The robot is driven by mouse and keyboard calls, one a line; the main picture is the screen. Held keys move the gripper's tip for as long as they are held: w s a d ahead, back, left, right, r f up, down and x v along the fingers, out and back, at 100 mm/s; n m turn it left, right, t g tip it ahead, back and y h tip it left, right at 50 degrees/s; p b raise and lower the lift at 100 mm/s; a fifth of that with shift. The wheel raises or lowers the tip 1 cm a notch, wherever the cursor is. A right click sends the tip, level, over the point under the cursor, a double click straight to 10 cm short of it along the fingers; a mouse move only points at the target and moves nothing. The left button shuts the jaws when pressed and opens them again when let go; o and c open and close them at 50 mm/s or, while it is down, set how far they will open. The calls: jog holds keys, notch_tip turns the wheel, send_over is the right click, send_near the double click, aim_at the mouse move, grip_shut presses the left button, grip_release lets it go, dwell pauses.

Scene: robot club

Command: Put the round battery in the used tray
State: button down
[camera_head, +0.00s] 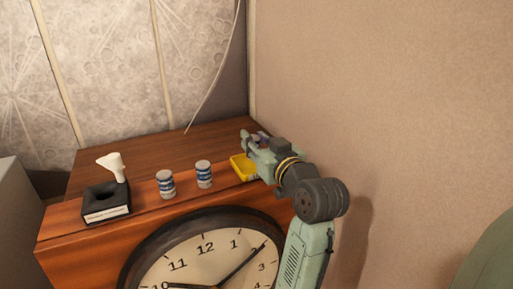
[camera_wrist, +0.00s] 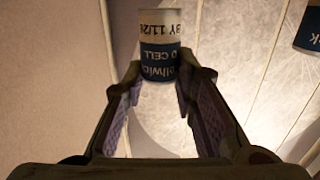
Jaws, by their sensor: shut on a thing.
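My gripper (camera_head: 256,141) is above the right part of the wooden cabinet top, just above and behind a small yellow tray (camera_head: 240,168). In the wrist view, its fingers (camera_wrist: 160,78) are shut on a round battery (camera_wrist: 160,45), a cylinder with a cream and blue label reading "D CELL". The battery cannot be made out clearly in the head view. The yellow tray is partly hidden by my gripper, and no marking on it can be read. A black holder (camera_head: 107,212) with a pale label strip too small to read stands at the left front.
Two blue-and-white cylinders (camera_head: 165,184) (camera_head: 204,174) stand upright between the black holder and the yellow tray. A round clock (camera_head: 206,262) is at the cabinet's front. A wall (camera_head: 390,110) is close on the right. The rear cabinet top looks clear.

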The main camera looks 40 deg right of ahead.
jog(key=shift+f, duration=1.15)
jog(key=shift+f, duration=0.15)
jog(key=shift+f, duration=0.15)
jog(key=c, duration=1.3)
grip_release()
jog(key=shift+r, duration=0.4)
jog(key=b+v, duration=0.1)
jog(key=v, duration=1.1)
jog(key=shift+f, duration=0.2)
